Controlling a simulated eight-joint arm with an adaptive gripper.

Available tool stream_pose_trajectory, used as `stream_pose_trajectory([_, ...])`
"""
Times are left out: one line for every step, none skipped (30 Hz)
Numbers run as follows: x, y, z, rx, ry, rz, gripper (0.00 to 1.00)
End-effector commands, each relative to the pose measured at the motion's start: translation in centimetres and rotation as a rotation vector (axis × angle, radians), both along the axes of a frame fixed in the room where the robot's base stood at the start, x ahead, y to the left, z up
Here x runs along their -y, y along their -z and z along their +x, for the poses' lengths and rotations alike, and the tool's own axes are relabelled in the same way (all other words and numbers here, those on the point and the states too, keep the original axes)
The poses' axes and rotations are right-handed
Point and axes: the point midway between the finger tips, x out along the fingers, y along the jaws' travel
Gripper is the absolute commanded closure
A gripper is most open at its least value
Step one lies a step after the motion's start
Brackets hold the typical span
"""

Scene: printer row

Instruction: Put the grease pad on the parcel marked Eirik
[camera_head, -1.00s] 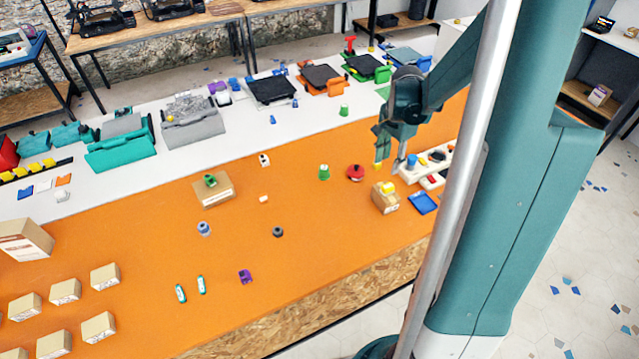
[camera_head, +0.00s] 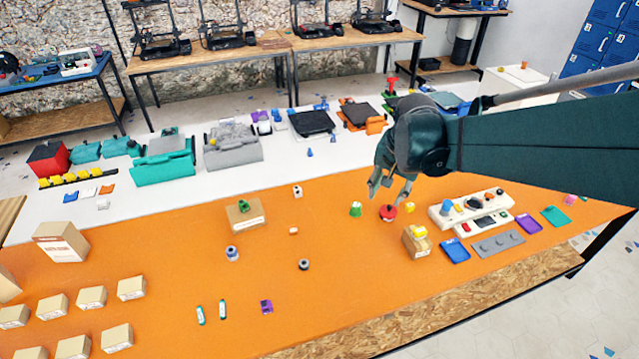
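My gripper (camera_head: 388,194) hangs with its fingers apart and empty, above or just behind a red round thing (camera_head: 388,213) on the orange table. Small cardboard parcels stand at the lower left, one of them (camera_head: 131,288) at the right end of its row. Another parcel (camera_head: 244,219) carries a green thing, and a parcel (camera_head: 416,247) right of my gripper carries a yellow thing (camera_head: 420,232). The names on the parcels are too small to read, so I cannot tell which is Eirik's. I cannot tell which small thing is the grease pad.
A green cup-like thing (camera_head: 356,209) and a small yellow thing (camera_head: 410,208) flank the red one. A white tray (camera_head: 438,217), a blue plate (camera_head: 455,250) and a grey plate (camera_head: 498,243) lie to the right. The orange table (camera_head: 340,290) is clear at front centre.

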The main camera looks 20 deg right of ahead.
Motion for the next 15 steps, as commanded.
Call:
stream_pose_trajectory([-1.0, -0.5, -0.5, 0.011, -0.032, -0.009, 0.65])
stream_pose_trajectory([-1.5, -0.8, -0.7, 0.017, -0.052, -0.015, 0.65])
stream_pose_trajectory([-2.1, -1.1, -1.0, 0.025, -0.076, -0.022, 0.65])
stream_pose_trajectory([-2.6, -1.4, -1.2, 0.032, -0.096, -0.028, 0.65])
stream_pose_trajectory([-3.1, -1.6, -1.4, 0.039, -0.115, -0.035, 0.65])
stream_pose_trajectory([-3.7, -1.9, -1.7, 0.047, -0.14, -0.042, 0.65])
stream_pose_trajectory([-4.2, -2.2, -1.9, 0.053, -0.159, -0.048, 0.65])
stream_pose_trajectory([-4.6, -2.4, -2.2, 0.059, -0.178, -0.054, 0.65])
stream_pose_trajectory([-5.2, -2.7, -2.5, 0.068, -0.204, -0.062, 0.65])
stream_pose_trajectory([-5.7, -2.9, -2.8, 0.074, -0.222, -0.068, 0.65])
stream_pose_trajectory([-6.2, -3.1, -3.0, 0.081, -0.242, -0.074, 0.65])
stream_pose_trajectory([-6.7, -3.4, -3.3, 0.09, -0.266, -0.083, 0.65])
stream_pose_trajectory([-7.2, -3.6, -3.6, 0.097, -0.286, -0.089, 0.65])
stream_pose_trajectory([-7.6, -3.7, -3.9, 0.103, -0.305, -0.095, 0.65])
stream_pose_trajectory([-8.2, -4.0, -4.2, 0.112, -0.329, -0.104, 0.65])
